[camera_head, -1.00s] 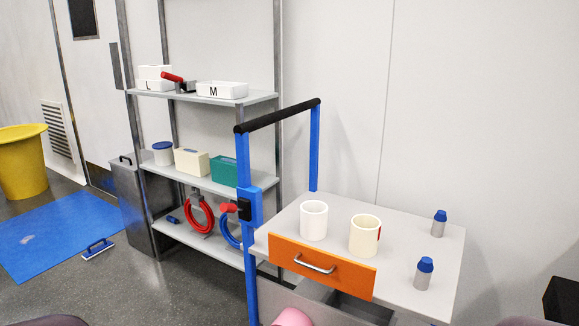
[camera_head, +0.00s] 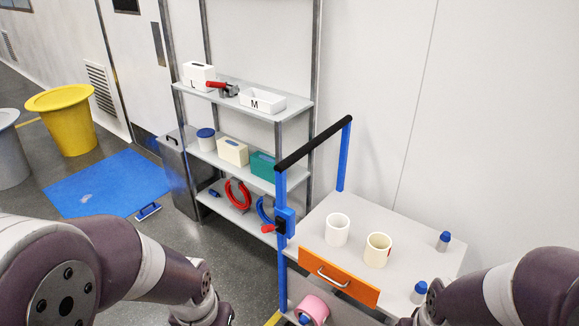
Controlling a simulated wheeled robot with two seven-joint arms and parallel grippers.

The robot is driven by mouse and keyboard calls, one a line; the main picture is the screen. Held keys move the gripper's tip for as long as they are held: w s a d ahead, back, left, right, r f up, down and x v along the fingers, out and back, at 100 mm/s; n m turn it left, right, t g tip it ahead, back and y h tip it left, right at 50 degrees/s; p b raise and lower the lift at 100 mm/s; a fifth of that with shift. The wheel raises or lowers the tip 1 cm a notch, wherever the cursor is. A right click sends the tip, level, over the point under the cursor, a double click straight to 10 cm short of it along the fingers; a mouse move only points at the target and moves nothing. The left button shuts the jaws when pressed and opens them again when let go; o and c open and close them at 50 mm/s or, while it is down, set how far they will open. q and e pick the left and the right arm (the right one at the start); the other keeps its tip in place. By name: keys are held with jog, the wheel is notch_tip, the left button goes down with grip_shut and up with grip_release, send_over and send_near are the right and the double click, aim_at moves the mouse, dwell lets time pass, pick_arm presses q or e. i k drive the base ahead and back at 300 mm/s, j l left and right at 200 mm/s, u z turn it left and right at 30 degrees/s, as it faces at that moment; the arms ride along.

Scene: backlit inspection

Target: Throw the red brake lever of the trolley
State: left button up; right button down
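The trolley has a grey top (camera_head: 326,207), blue uprights (camera_head: 283,262) and a black push handle (camera_head: 314,144). My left arm comes in at the lower left and my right arm at the lower right. Both grippers are out of the frame or hidden, so their fingers do not show. Neither visible arm part touches the lever.
Two mugs (camera_head: 337,230) and two blue-capped bottles (camera_head: 443,241) stand on the trolley top. An orange drawer front (camera_head: 339,276) faces me. A shelf rack (camera_head: 293,105) stands behind, left of the trolley. A pink roll (camera_head: 313,308) lies low.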

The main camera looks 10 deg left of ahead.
aim_at(270, 227)
jog(key=i+j, duration=0.2)
jog(key=i, duration=0.15)
jog(key=i+j+u, duration=0.1)
jog(key=i, duration=0.25)
jog(key=i+j, duration=0.25)
jog(key=i, duration=0.15)
jog(key=u, duration=0.05)
